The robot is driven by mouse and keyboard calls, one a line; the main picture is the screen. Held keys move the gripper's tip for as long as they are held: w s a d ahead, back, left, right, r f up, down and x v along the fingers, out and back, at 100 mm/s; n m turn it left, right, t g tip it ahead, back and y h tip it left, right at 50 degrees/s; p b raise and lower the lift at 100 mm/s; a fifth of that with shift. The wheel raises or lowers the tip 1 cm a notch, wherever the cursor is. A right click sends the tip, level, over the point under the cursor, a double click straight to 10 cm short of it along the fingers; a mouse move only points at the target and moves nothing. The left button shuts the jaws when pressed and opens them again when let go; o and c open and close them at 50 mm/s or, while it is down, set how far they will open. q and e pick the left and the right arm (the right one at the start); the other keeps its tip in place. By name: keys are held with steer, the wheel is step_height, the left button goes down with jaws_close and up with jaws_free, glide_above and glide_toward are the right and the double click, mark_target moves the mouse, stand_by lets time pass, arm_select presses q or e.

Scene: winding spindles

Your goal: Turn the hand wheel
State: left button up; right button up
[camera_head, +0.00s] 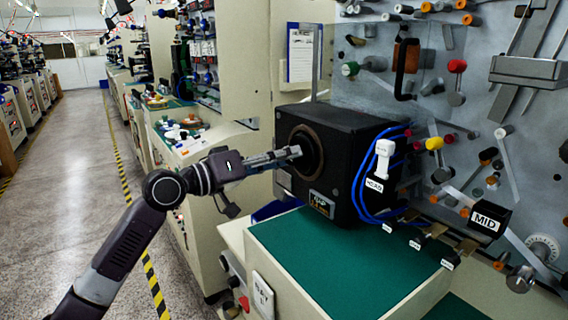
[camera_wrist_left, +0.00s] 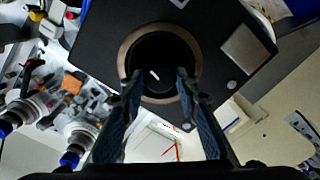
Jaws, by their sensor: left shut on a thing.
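The hand wheel (camera_head: 312,143) is a round black knob inside a brown ring on the side of a black box (camera_head: 345,130). In the left wrist view the hand wheel (camera_wrist_left: 160,50) faces me, with a small white mark near its middle. My left gripper (camera_head: 297,152) reaches in from the left, level with the hand wheel. In the left wrist view its two fingers (camera_wrist_left: 157,80) lie on either side of the knob's lower part, shut on it. The exact contact points are dark and hard to see. My right gripper is not in view.
The box stands on a green-topped bench (camera_head: 345,270). Blue cables (camera_head: 365,180) and a white labelled switch (camera_head: 383,158) are on its right. A metal panel (camera_head: 440,60) with several knobs and levers rises behind. The aisle floor (camera_head: 65,190) at left is clear.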

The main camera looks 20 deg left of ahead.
arm_select(q)
steer(key=shift+d+f+m, duration=0.1)
steer(key=shift+f+m, duration=0.15)
steer(key=shift+m, duration=0.15)
steer(key=o, duration=0.9)
steer(key=shift+o, duration=1.3)
steer(key=shift+r, duration=0.15)
steer(key=shift+s, duration=0.1)
steer(key=v, duration=1.2)
